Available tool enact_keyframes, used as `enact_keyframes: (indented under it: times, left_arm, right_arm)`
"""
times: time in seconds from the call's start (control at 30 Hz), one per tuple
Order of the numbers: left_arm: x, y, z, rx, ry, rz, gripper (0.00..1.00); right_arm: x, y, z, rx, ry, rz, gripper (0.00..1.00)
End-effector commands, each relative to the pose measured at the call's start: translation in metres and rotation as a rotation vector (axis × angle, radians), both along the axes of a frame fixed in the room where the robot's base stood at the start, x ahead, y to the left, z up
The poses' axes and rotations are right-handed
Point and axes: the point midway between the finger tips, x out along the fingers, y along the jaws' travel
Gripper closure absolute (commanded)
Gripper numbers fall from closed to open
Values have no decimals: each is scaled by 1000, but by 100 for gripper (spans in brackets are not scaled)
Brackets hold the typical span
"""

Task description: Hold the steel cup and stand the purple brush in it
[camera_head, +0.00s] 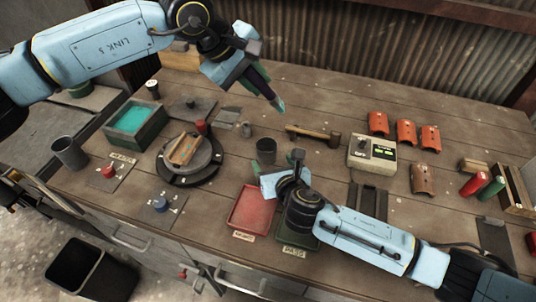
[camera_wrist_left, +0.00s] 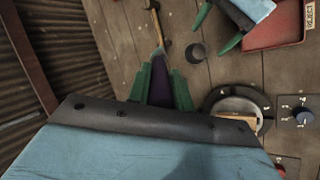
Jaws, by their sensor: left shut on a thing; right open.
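My left gripper (camera_head: 264,84) is shut on the purple brush (camera_wrist_left: 157,84), held in the air above the back of the bench. The brush's pale tip (camera_head: 279,104) points down in the head view. A dark grey steel cup (camera_head: 266,151) stands upright at mid-bench, below and apart from the brush; it also shows in the left wrist view (camera_wrist_left: 197,52). My right gripper (camera_wrist_left: 216,32) is open and empty, its green fingers close beside the cup. In the head view the right wrist mostly hides those fingers. I cannot tell whether they touch the cup.
A hammer (camera_head: 313,133) lies behind the cup. A round turntable (camera_head: 190,176) with a wooden block is left, a red tray (camera_head: 248,222) in front, and a switch box (camera_head: 372,152) right. Bare boards surround the cup's left and back.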

Motion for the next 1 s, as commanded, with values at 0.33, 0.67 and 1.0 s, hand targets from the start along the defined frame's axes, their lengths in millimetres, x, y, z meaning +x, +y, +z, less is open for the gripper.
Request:
enact_keyframes:
  times: [0.33, 0.67, 1.0]
  left_arm:
    - [0, 0, 0, -1, -1, 0, 100]
    - [0, 0, 0, -1, -1, 0, 100]
    - [0, 0, 0, -1, -1, 0, 100]
  right_arm:
    - [43, 14, -18, 1, 0, 0, 25]
    - [57, 18, -25, 1, 0, 1, 25]
    - [57, 18, -25, 1, 1, 1, 37]
